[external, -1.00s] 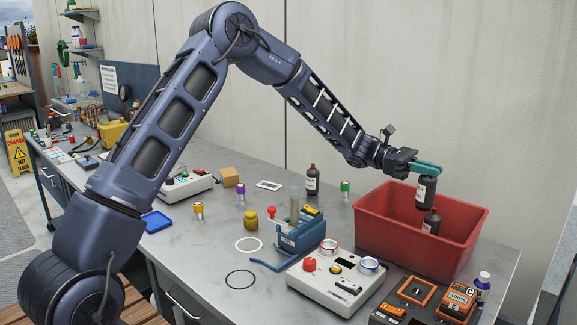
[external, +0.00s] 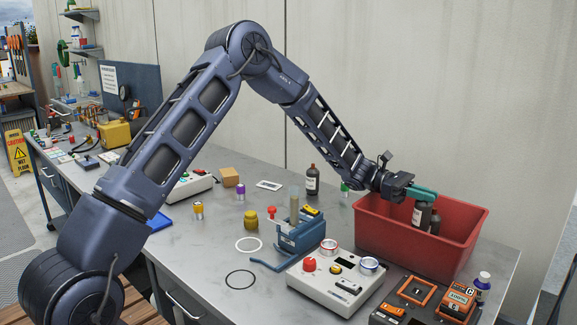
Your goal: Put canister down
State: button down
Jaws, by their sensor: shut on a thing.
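My gripper (external: 424,193), with green fingers, is shut on a dark canister with a white label (external: 421,214). It holds the canister upright inside the red bin (external: 392,240), with its top near the rim level. A second dark canister (external: 435,222) stands in the bin just behind and to the right of the held one, partly hidden by it. I cannot tell whether the two touch, or whether the held canister touches the bin floor, as the front wall hides its lower end.
A brown bottle (external: 312,180) stands left of the bin. A blue device (external: 301,235) and a white control box (external: 337,275) are in front. An orange-and-black panel (external: 417,291) and a small blue bottle (external: 482,287) stand near the front right edge.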

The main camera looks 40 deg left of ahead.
jog(key=shift+f, duration=0.55)
jog(key=c, duration=1.5)
grip_release()
jog(key=shift+f, duration=0.1)
jog(key=shift+o, duration=0.2)
jog(key=shift+s+f, duration=0.1)
